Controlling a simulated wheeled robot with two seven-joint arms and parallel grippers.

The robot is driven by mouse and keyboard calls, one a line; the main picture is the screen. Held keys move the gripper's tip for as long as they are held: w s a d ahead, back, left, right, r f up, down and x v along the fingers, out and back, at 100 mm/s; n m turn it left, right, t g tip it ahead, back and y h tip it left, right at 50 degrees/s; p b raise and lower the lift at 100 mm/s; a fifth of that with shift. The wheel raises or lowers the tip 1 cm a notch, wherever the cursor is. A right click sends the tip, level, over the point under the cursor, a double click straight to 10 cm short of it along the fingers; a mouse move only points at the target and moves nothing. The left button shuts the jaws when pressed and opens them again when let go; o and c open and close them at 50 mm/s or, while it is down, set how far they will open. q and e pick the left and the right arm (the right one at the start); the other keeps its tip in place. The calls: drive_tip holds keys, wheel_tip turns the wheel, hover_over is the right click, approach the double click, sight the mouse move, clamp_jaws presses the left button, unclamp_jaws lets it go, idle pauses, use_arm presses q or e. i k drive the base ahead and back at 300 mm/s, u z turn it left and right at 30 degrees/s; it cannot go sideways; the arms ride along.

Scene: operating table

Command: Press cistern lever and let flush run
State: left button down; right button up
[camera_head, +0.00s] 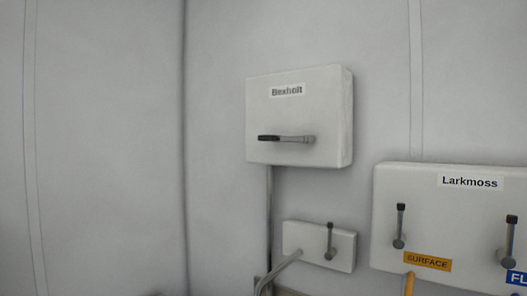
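A white wall box (300,115) labelled "Bexholt" hangs near the middle of the head view. Its grey lever (290,139) lies about level, with a dark grip at the left end and the pivot at the right. A grey pipe (269,200) runs down the wall from the box's underside. No box is marked as a cistern, and no flowing water shows. Neither of my grippers is in view.
Below is a small white box (300,237) with an upright lever (330,241) and a grey hose (280,268). At right, a wider box (455,220) labelled "Larkmoss" has two upright levers, an orange "SURFACE" label (428,261) and a cut-off blue label. The left wall is bare.

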sight(305, 139)
drive_tip(key=z, duration=2.35)
drive_tip(key=k, duration=1.05)
drive_tip(key=u, duration=1.25)
drive_tip(key=i, duration=0.5)
